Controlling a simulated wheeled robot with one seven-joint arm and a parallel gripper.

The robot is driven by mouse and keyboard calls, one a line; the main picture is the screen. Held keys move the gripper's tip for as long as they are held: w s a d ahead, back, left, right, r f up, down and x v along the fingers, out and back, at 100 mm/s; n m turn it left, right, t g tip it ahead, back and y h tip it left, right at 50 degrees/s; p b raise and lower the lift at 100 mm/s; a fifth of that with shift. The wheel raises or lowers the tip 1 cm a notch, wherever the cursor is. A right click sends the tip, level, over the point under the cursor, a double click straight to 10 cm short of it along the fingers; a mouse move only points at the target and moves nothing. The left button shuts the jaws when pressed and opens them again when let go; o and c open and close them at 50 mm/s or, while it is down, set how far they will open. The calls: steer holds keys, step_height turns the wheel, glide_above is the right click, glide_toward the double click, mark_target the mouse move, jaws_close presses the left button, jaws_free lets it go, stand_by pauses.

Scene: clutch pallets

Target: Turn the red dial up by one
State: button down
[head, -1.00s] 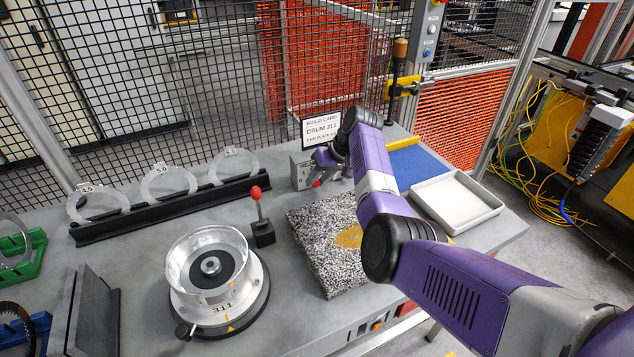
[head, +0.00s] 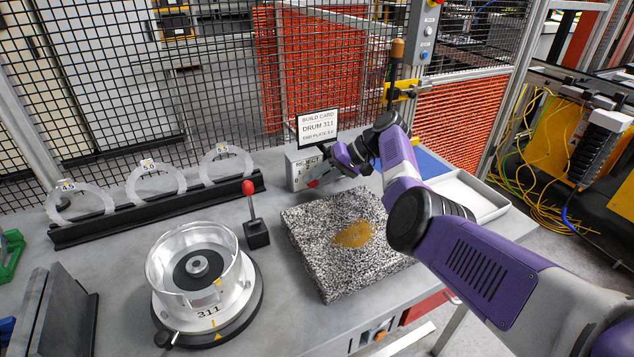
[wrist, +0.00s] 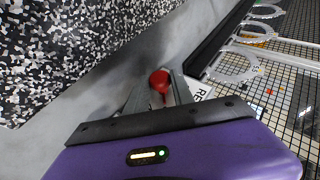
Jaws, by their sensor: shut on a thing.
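The red dial (head: 313,183) is on the front of a small grey box (head: 295,172) at the back of the bench in the head view. My gripper (head: 322,178) reaches it from the right. In the wrist view my gripper (wrist: 160,91) is shut on the red dial (wrist: 160,79), which shows as a round red shape between the two fingers. The gripper and wrist hide part of the box face. The dial's setting is too small to read.
A build card (head: 318,128) reading DRUM 311 stands behind the box. A speckled block (head: 320,225) lies in front. A red-knobbed lever (head: 249,188), a metal drum (head: 200,258) and a rack (head: 160,208) of clear rings are left. A white tray (head: 481,200) is right.

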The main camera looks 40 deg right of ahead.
steer(key=c, duration=1.1)
jaws_free()
steer(key=shift+v, duration=3.9)
